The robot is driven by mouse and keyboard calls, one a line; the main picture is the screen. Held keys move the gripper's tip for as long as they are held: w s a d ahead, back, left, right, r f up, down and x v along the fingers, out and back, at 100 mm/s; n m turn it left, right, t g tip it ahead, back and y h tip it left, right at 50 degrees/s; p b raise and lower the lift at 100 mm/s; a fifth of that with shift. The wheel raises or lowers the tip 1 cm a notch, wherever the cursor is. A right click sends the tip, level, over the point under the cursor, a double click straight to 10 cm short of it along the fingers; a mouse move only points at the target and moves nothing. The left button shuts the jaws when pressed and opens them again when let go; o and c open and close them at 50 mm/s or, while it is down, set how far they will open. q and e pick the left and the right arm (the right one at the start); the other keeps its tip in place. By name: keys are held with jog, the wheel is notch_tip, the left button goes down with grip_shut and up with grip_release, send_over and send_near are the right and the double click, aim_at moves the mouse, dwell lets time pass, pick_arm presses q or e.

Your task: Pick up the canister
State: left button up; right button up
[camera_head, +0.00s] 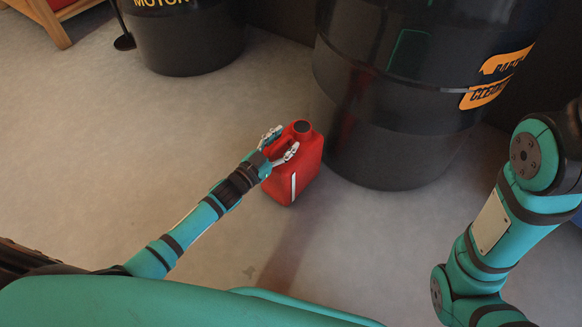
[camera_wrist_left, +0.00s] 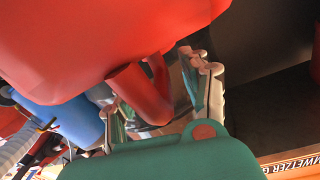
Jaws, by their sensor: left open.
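The red canister (camera_head: 303,172) stands upright on the floor in the middle of the head view, with a dark cap on top. My left gripper (camera_head: 278,143) reaches it from the left at the height of its top and handle. In the left wrist view the canister's red body (camera_wrist_left: 110,40) fills the top. Its handle (camera_wrist_left: 145,92) lies between the two fingers of my left gripper (camera_wrist_left: 155,95), which are open around it. I cannot tell whether either finger touches it. My right arm shows at the right of the head view, but its gripper is out of the picture.
A large black drum (camera_head: 385,140) stands close behind the canister on the right. Another black drum (camera_head: 188,38) stands at the back left. A red and wooden piece of furniture (camera_head: 55,18) is in the upper left corner. The floor (camera_head: 130,140) to the left is clear.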

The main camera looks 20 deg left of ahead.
pick_arm(q)
jog(key=shift+w, duration=0.15)
grip_shut()
jog(key=shift+r, duration=0.1)
dwell(0.3)
